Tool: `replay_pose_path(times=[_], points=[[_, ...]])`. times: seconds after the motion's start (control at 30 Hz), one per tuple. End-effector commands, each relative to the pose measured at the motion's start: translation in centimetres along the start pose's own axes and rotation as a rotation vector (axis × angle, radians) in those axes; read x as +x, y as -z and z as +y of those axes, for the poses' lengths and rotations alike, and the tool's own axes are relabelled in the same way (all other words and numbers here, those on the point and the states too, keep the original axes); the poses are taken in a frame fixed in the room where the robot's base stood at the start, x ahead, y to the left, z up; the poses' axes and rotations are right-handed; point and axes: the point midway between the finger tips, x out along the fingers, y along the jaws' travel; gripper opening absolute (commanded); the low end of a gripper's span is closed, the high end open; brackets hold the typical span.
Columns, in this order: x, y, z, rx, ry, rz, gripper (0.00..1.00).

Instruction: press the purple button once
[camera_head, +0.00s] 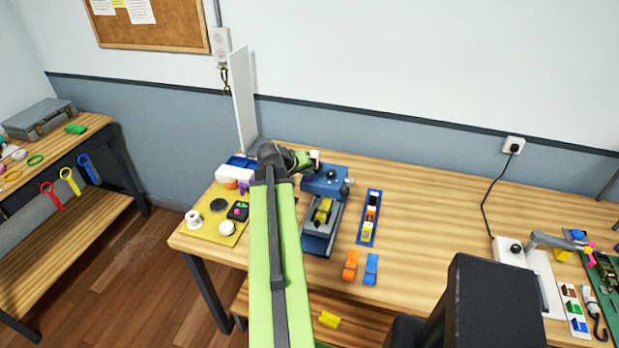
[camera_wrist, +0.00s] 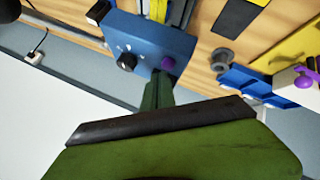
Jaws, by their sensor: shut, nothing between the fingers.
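The purple button (camera_wrist: 168,64) is a small round knob on the face of a blue machine (camera_wrist: 150,45), beside a black dial (camera_wrist: 126,61). My gripper (camera_wrist: 158,80) shows in the wrist view as narrow green fingers pressed together, empty, with the tips just beside the purple button. I cannot tell whether they touch the button or the blue face. In the head view the blue machine (camera_head: 326,180) stands on the bench just right of my arm's end.
A second purple part (camera_wrist: 303,80) sits by a white block at the right of the wrist view. A yellow board (camera_head: 215,228) lies left of my arm. A blue tray (camera_head: 369,218) and orange (camera_head: 350,266) and blue blocks lie right of the machine. The bench's middle is clear.

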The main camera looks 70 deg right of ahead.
Motion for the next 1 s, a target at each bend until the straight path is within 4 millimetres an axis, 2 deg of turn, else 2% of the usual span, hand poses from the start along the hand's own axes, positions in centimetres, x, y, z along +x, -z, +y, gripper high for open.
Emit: replay_pose_path(times=[1.0], points=[[0.62, -0.45, -0.40, 0.000, 0.000, 0.000, 0.00]])
